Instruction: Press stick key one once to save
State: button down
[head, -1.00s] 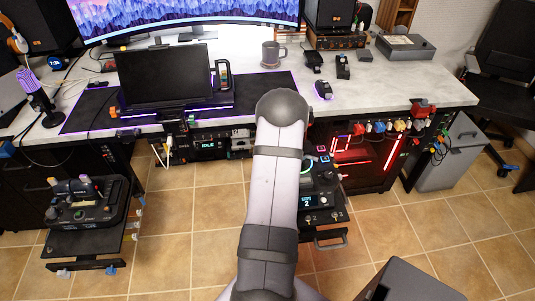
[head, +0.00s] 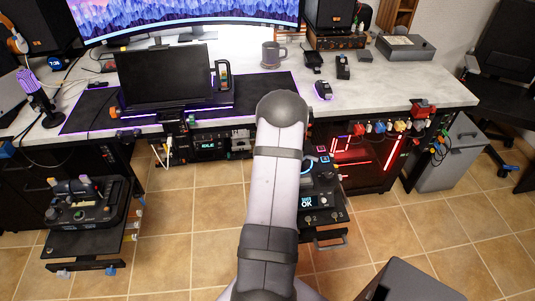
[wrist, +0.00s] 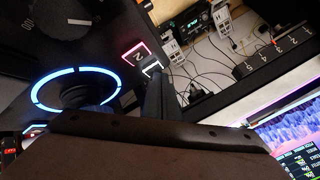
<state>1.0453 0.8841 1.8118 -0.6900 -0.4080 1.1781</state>
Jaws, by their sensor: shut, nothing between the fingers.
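The stick panel (head: 338,215) juts out below the desk, right of my arm, in the head view. Its small display (head: 311,201) reads "OK". In the wrist view, a dark stick base stands inside a glowing blue ring (wrist: 34,100). Beside it is a square key marked 2 (wrist: 136,54) with a red-pink outline. A second square key with a white outline (wrist: 151,66) lies just below it; its label is covered. My gripper (wrist: 154,78) is shut and empty, its tip over or against this white-outlined key; I cannot tell if it touches. In the head view my arm hides the gripper.
A second control box (head: 85,205) stands at lower left. A red-lit computer case (head: 370,160) is close on the right. Cables hang behind the panel.

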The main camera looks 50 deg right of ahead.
jog(key=shift+r+p, duration=0.8)
jog(key=shift+p, duration=0.1)
notch_tip(320, 180, up, 5)
jog(key=p, duration=0.5)
dwell(0.8)
